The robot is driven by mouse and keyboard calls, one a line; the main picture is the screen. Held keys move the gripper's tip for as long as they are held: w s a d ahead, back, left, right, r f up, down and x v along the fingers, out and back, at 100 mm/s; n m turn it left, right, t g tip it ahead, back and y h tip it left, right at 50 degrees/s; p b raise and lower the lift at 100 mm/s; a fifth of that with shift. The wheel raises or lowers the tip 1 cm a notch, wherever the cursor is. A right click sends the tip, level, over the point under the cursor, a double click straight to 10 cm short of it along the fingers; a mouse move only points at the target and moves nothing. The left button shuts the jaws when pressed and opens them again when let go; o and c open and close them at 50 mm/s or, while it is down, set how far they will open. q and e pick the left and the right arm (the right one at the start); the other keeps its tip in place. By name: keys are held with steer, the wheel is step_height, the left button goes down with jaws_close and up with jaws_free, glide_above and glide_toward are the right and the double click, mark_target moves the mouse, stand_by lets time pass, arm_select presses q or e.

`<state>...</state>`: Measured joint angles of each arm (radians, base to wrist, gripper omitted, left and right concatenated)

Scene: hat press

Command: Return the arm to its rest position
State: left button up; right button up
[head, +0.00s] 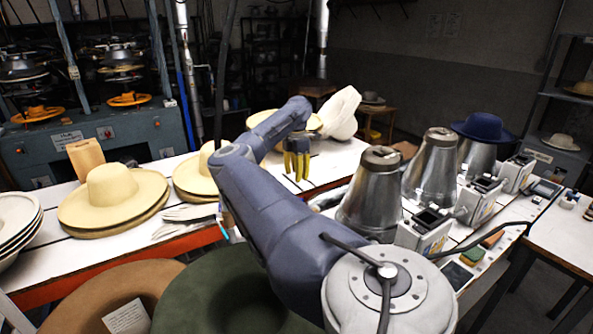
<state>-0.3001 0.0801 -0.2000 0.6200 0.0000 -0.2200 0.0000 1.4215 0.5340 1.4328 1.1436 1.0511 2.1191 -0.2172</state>
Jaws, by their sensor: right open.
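My right arm reaches in from the bottom right over the white table (235,187). My right gripper (297,168) has dark yellow fingers pointing down. It is open, with nothing seen between the fingers, above the middle of the table. A cream hat (341,113) shows tilted up behind the wrist, partly hidden by my arm. A navy blue hat (483,127) sits on the farthest metal cone (477,156). Two other metal cones, one in the middle (431,167) and one nearest (371,196), are bare. My left gripper is not in view.
Cream hats (113,195) are stacked on the left, with another stack (197,174) partly behind my arm. White gloves (190,213) lie near the front edge. Small control boxes (425,231) stand beside the cones. A brown hat (110,297) and a green hat (232,300) are in the foreground.

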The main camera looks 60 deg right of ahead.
steer(key=shift+r, duration=0.2)
steer(key=shift+s+d, duration=0.1)
